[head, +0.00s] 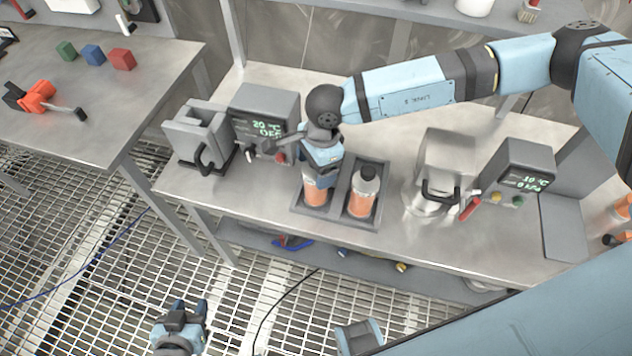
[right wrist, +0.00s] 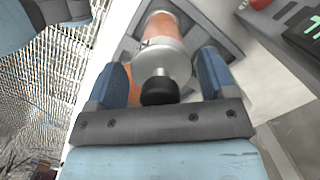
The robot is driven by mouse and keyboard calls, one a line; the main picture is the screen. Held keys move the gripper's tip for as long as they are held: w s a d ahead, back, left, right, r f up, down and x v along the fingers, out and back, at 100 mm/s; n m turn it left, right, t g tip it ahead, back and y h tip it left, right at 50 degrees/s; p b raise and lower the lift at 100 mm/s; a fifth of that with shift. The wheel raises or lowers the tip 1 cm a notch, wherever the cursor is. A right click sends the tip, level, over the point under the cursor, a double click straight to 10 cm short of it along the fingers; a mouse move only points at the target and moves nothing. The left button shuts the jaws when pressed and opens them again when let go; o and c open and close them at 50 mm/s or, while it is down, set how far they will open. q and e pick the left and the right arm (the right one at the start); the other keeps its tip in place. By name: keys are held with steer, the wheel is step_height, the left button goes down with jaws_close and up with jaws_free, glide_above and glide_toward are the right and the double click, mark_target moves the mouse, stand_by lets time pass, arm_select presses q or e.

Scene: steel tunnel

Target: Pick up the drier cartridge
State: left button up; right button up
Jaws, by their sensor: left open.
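Two orange cartridges with grey shoulders stand upright in a dark grey two-pocket tray (head: 338,203) on the steel bench. The left cartridge (head: 316,194) is partly hidden by my right gripper (head: 320,176), which points down over it. The right cartridge (head: 362,194) stands free, its black cap showing. In the right wrist view, a cartridge (right wrist: 161,58) has its black cap between the two blue fingers of my right gripper (right wrist: 165,78). Gaps show on both sides, so the fingers look open around it. My left gripper (head: 180,322) is open and empty, low over the grating.
A grey device (head: 200,138) and a display box (head: 264,112) stand left of the tray. A steel container (head: 438,170) and another display box (head: 520,172) stand to the right. A side table (head: 90,110) holds coloured blocks. The bench's front edge is close to the tray.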

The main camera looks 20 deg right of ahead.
steer(key=c, duration=1.1)
steer(key=shift+c, duration=0.4)
steer(key=shift+r, duration=0.2)
